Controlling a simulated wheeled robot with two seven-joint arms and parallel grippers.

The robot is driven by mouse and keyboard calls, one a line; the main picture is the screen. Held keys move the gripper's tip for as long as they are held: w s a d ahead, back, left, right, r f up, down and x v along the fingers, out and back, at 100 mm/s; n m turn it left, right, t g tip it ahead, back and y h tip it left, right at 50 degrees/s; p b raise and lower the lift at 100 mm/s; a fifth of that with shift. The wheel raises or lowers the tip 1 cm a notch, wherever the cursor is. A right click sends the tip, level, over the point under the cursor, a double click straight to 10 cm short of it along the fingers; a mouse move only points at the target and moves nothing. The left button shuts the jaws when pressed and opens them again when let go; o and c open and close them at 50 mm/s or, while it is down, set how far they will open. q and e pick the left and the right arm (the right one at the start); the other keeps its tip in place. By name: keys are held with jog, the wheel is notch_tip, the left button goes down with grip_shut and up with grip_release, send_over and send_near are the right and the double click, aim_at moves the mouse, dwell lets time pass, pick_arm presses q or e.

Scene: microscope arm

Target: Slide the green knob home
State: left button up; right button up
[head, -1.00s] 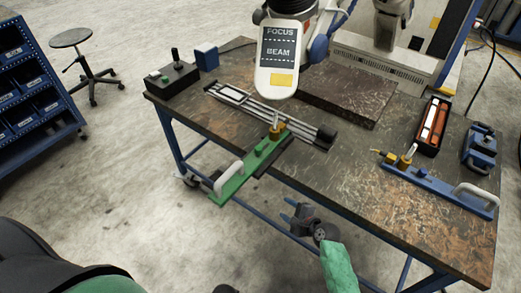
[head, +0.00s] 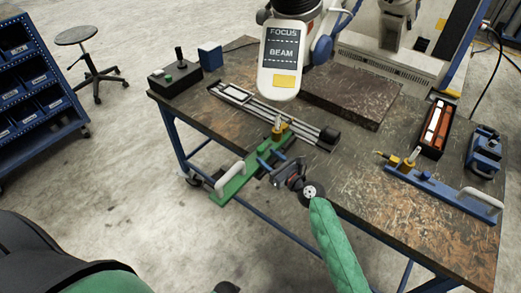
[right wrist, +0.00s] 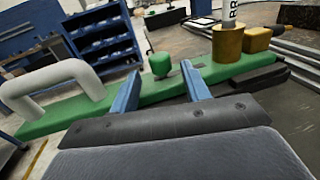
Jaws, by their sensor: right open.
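The green knob (head: 264,147) stands upright on a long green bar (head: 229,184) that juts over the table's front edge. The right wrist view shows the green knob (right wrist: 160,63) just beyond and between the blue fingertips of my right gripper (right wrist: 160,76), with a slot in the bar to its right. My right gripper (head: 272,163) is open and empty, close in front of the knob; I cannot tell whether it touches the bar. A brass post (right wrist: 227,43) stands at the bar's inner end. My left gripper is not in view.
A white handle (head: 228,178) rises from the bar's outer end. A rail assembly (head: 270,112) lies behind it. A blue bar (head: 440,188) with its own handle lies at the right. The table (head: 350,170) is clear between the two bars.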

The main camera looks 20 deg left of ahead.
aim_at(263, 153)
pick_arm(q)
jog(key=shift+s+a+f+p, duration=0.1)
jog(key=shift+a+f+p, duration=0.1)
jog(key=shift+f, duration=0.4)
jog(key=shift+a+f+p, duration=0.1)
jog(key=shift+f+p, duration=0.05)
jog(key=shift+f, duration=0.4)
pick_arm(e)
jog(key=shift+x, duration=2.4)
jog(key=shift+f, duration=0.1)
